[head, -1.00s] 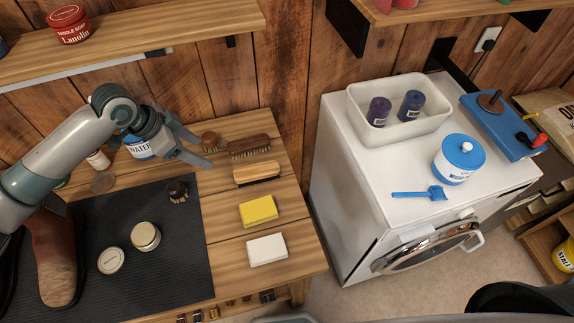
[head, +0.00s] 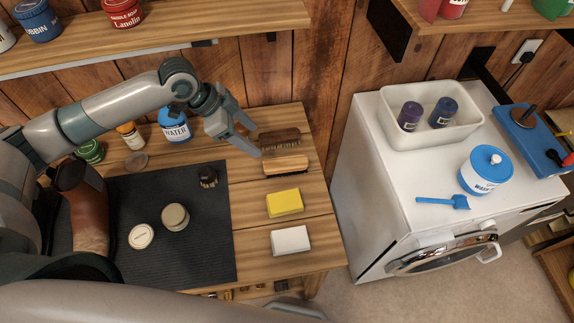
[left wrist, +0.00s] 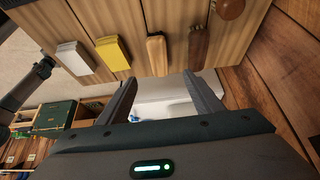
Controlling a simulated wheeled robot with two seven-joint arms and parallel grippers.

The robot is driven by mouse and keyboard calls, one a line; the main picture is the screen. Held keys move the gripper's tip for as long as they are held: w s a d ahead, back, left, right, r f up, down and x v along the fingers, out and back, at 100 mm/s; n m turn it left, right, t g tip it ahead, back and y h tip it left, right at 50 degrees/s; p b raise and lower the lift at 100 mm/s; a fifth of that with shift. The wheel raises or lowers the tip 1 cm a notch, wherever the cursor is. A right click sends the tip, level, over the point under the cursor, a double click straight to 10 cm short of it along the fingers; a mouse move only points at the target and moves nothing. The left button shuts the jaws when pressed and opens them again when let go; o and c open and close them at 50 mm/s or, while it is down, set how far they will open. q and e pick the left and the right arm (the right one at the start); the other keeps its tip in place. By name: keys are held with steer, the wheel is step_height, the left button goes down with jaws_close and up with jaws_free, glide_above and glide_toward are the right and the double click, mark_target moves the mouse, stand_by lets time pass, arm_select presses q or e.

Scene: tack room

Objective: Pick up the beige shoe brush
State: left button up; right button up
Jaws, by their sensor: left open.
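The beige shoe brush (head: 287,166) lies on the wooden bench between a dark brown brush (head: 279,138) and a yellow block (head: 285,203). It has a tan wooden back and dark bristles. In the left wrist view the beige brush (left wrist: 157,54) shows just beyond the fingers, between the yellow block (left wrist: 112,53) and the brown brush (left wrist: 198,45). My left gripper (head: 254,141) is open and empty, close to the left ends of the two brushes. Its spread fingers (left wrist: 160,79) also show in the left wrist view. My right gripper is not in view.
A white block (head: 291,240) lies in front of the yellow one. A black mat (head: 190,255) with tins and a small round brush (head: 208,177) is at left. A white machine (head: 370,190) stands right, beyond a gap. A shelf (head: 200,30) overhangs the back.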

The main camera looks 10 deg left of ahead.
arm_select(q)
steer(key=b, duration=1)
glide_toward(285, 162)
steer(key=x, duration=0.3)
steer(key=shift+a+f, duration=0.2)
steer(key=shift+f, duration=0.15)
steer(key=shift+w+d+f+b, duration=0.15)
steer(key=shift+d+f+b, duration=0.1)
steer(key=shift+f+b, duration=0.35)
steer(key=shift+w+d+f, duration=0.1)
steer(key=shift+d, duration=0.1)
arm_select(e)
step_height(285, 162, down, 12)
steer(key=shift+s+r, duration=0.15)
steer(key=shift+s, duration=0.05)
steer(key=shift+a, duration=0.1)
